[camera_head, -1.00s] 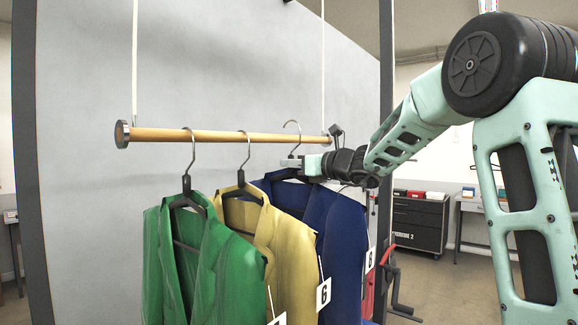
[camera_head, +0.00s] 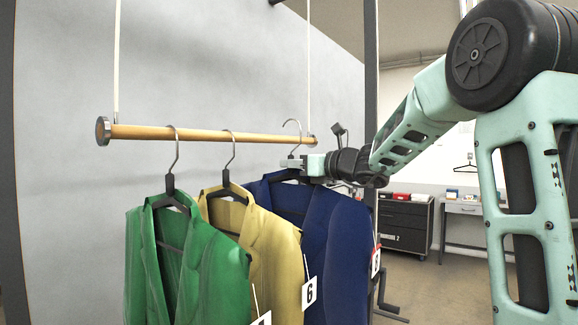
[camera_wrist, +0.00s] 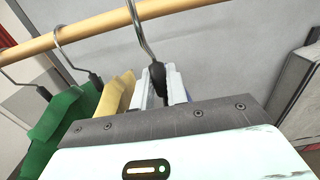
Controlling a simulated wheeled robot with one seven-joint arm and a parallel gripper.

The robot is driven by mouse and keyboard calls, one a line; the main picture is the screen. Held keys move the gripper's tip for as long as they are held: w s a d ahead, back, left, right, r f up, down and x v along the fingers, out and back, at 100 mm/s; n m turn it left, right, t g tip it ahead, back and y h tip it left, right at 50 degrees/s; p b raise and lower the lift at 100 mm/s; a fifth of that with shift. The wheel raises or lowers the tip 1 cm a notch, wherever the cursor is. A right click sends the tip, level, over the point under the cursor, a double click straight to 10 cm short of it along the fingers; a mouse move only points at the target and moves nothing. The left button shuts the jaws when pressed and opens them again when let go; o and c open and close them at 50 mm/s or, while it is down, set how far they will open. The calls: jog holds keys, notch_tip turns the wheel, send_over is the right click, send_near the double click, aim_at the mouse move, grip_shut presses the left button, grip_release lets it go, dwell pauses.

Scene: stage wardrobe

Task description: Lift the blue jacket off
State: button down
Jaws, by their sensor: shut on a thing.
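The blue jacket (camera_head: 330,235) hangs upright from a hanger with a metal hook (camera_head: 291,127), right of the other jackets. My gripper (camera_head: 293,163) is shut on the dark neck of this hanger (camera_wrist: 158,78), just under the hook. The hook's top shows higher above the wooden rail (camera_head: 215,135) than the other hooks do. Its shank crosses in front of the rail (camera_wrist: 105,24) in the wrist view, where its top is out of frame. I cannot tell whether the hook touches the rail.
A yellow jacket (camera_head: 265,245) and a green jacket (camera_head: 190,270) hang on the rail to the left. A grey panel (camera_head: 70,220) stands behind. A dark drawer cabinet (camera_head: 405,222) and a bench (camera_head: 462,208) stand at the back right, with open floor before them.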

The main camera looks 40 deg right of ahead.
jog(key=shift+s+d, duration=0.1)
jog(key=shift+s, duration=0.15)
jog(key=b+v, duration=0.6)
jog(key=v, duration=3.9)
jog(key=shift+s+b, duration=0.35)
jog(key=shift+b, duration=0.05)
